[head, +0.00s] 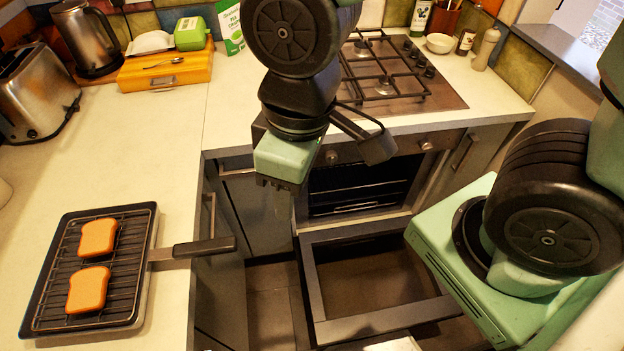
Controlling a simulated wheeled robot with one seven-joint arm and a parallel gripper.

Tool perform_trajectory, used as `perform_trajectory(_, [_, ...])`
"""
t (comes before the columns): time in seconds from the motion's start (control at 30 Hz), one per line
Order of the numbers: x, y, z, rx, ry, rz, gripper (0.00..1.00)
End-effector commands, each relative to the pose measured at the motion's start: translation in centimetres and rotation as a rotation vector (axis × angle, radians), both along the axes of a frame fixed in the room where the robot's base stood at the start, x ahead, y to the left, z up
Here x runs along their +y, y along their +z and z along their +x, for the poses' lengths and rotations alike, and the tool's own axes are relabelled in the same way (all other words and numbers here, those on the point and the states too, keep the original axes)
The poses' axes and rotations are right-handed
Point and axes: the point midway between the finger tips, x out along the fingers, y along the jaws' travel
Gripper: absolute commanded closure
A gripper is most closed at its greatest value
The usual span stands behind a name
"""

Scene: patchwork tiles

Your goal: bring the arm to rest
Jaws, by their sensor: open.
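My gripper (277,183) hangs in the middle of the head view, above the floor in front of the oven and clear of the counters. Its green housing faces me, and the fingers show only as a small dark part below it. The jaws are open and nothing is seen between them. My arm comes down from the top of the view, with its dark joints in front of the stove's left side.
A grill pan (140,290) with two bread slices (97,238) lies on the left counter (150,140), its handle sticking out over the edge. The oven (360,190) stands below a gas hob (440,97). An open drawer or door frame (380,325) juts out below. A toaster (35,95) and kettle (85,40) stand back left.

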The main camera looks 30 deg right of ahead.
Motion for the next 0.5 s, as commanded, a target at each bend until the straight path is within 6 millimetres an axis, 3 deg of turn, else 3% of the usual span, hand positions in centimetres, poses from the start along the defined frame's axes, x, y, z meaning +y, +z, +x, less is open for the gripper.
perform_trajectory(0.17, [-1.7, 1.1, -2.1, 0.041, -0.083, -0.025, 0.51])
perform_trajectory(0.5, [-1.8, 0.8, -2.2, 0.045, -0.087, -0.027, 0.51])
